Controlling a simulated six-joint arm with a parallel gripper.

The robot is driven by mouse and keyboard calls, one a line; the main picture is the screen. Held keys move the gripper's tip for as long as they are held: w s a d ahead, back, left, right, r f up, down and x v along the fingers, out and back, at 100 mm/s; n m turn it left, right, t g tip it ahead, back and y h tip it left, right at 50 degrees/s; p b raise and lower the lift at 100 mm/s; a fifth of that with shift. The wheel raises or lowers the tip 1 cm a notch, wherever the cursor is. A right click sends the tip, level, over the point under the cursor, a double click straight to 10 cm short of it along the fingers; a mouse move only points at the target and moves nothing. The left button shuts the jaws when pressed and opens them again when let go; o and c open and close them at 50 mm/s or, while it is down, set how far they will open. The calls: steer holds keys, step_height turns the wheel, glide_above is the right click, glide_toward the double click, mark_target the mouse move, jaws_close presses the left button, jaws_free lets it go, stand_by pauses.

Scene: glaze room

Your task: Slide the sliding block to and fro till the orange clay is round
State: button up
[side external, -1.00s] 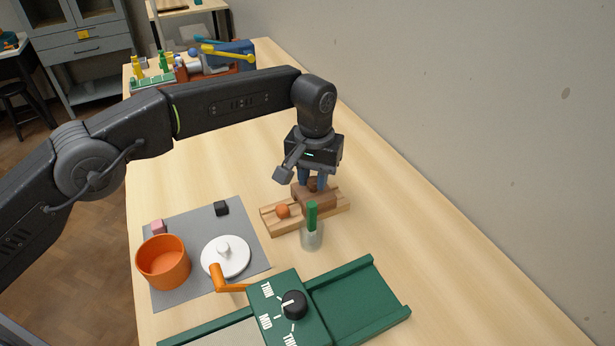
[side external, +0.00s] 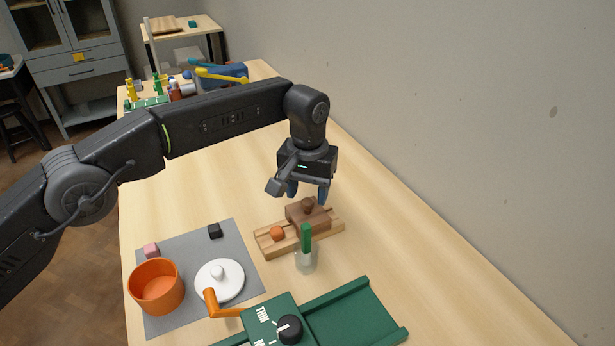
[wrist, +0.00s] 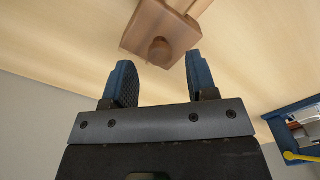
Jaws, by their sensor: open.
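The brown wooden sliding block (side external: 300,216) with a round knob sits on the right part of a pale grooved wooden track (side external: 264,246). The orange clay (side external: 277,233) lies on the track, left of the block; it looks roughly round, but is small in view. My gripper (side external: 308,193) is open and empty, its blue fingers apart just above the block's knob. In the wrist view, the block (wrist: 146,22) and its knob (wrist: 160,52) show beyond and between the open fingertips (wrist: 158,70); the clay is out of that view.
A clear cup (side external: 305,260) with a green-handled tool stands close in front of the track. A green roller machine (side external: 356,318) is at the front. An orange pot (side external: 156,290) and white lid (side external: 230,284) sit on a grey mat (side external: 188,316). The table's right side is clear.

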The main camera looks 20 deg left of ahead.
mark_target(307, 201)
steer(key=shift+r, duration=2.7)
steer(key=shift+w+a+r+n+h, duration=0.15)
steer(key=shift+a+r+n+h, duration=0.25)
steer(key=shift+n, duration=0.8)
steer(key=a+r+n+h, duration=0.4)
steer(key=a+n, duration=0.1)
steer(key=n, duration=1.1)
steer(key=x, duration=1.3)
steer(key=shift+f, duration=0.15)
steer(key=shift+s, duration=0.2)
steer(key=shift+c, duration=0.4)
jaws_close()
